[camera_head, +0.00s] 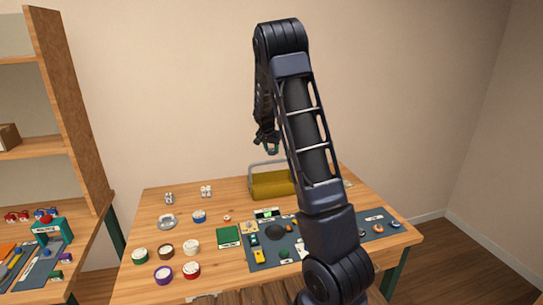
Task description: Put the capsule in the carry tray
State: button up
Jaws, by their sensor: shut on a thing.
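The carry tray (268,187) looks like a yellow-olive box with a grey handle over it. It stands at the back of the wooden table, partly hidden on its right by my arm. My gripper (267,147) hangs pointing down above the tray, well clear of it. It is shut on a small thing. The held thing is too small and dark to make out, so I cannot tell whether it is the capsule. I cannot pick out the capsule anywhere else on the table.
On the wooden table (190,215) are several round tins, a green square (229,237) and a dark mat (264,263) with small parts. My arm hides part of the table's right side. A shelf unit (75,120) and another workbench stand at the left.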

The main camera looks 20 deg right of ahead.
aim_at(271, 151)
jog(key=shift+f, duration=1.6)
jog(key=shift+f, duration=0.1)
jog(key=o, duration=1)
jog(key=v, duration=1.1)
jog(key=s+r+n+y, duration=0.1)
jog(key=s+r+n, duration=0.1)
jog(key=s+r, duration=0.65)
jog(key=s+r+n+y, duration=0.1)
jog(key=s+r, duration=0.2)
jog(key=s, duration=1.1)
jog(key=s+n, duration=0.1)
jog(key=s, duration=0.6)
jog(key=s+a+n, duration=0.1)
jog(key=s+n, duration=0.1)
jog(key=s, duration=0.6)
jog(key=s+f+n+t, duration=0.1)
jog(key=s, duration=0.6)
jog(key=shift+s+a+n+y, duration=0.2)
jog(key=shift+a+n+y, duration=0.1)
jog(key=shift+a+y, duration=0.1)
